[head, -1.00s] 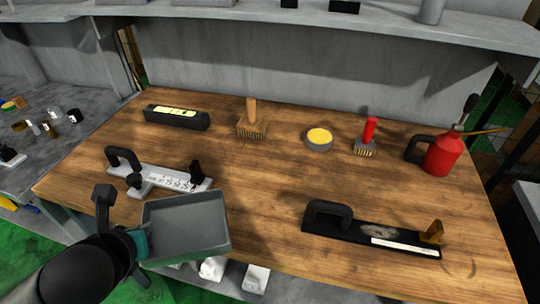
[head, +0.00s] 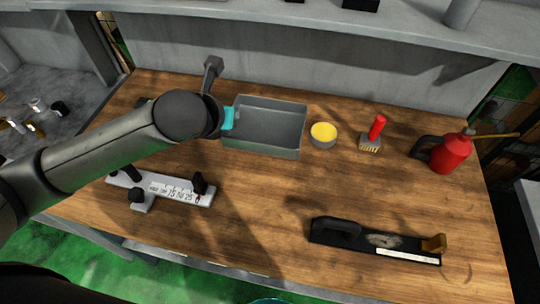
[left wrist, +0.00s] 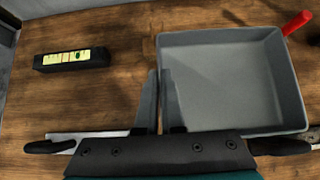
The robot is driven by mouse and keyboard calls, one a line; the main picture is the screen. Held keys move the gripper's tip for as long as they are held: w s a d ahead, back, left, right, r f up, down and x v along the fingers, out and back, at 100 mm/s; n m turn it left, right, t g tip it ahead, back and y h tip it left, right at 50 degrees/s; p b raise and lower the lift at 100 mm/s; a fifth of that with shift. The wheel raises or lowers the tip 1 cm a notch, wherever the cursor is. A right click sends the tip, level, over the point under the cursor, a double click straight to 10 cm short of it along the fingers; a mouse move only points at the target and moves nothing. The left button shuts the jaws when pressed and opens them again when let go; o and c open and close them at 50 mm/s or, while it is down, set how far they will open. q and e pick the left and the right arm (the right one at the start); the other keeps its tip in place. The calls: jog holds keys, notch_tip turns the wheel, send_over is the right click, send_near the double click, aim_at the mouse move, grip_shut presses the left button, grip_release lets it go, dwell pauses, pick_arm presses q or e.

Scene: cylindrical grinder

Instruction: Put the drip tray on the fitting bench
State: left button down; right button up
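The drip tray (head: 262,151) is a grey, open, rectangular box, empty, over the back middle of the wooden fitting bench (head: 265,200). It looks about level; I cannot tell for sure whether its base touches anything. My left gripper (head: 228,118) is at the tray's left side. In the left wrist view its two fingers (left wrist: 160,100) are closed either side of the left wall of the tray (left wrist: 225,85). The arm reaches in from the left across the bench. My right gripper is not in view.
A yellow-topped round tin (head: 323,134) stands close right of the tray, then a red-handled brush (head: 372,134) and red oil can (head: 452,153). A white measuring tool (head: 165,190) and black-handled tool (head: 375,243) lie in front. A black level (left wrist: 72,59) shows left.

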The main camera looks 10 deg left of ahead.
pick_arm(q)
jog(key=shift+w+r, duration=0.15)
jog(key=shift+r, duration=0.25)
notch_tip(320, 180, down, 16)
jog(key=b, duration=0.3)
jog(key=shift+w+b, duration=0.1)
jog(key=shift+b, duration=0.3)
notch_tip(320, 180, down, 4)
jog(key=shift+b, duration=0.6)
jog(key=shift+f, duration=0.1)
jog(key=c, duration=1.5)
grip_release()
jog(key=o, duration=0.5)
jog(key=shift+c, duration=0.2)
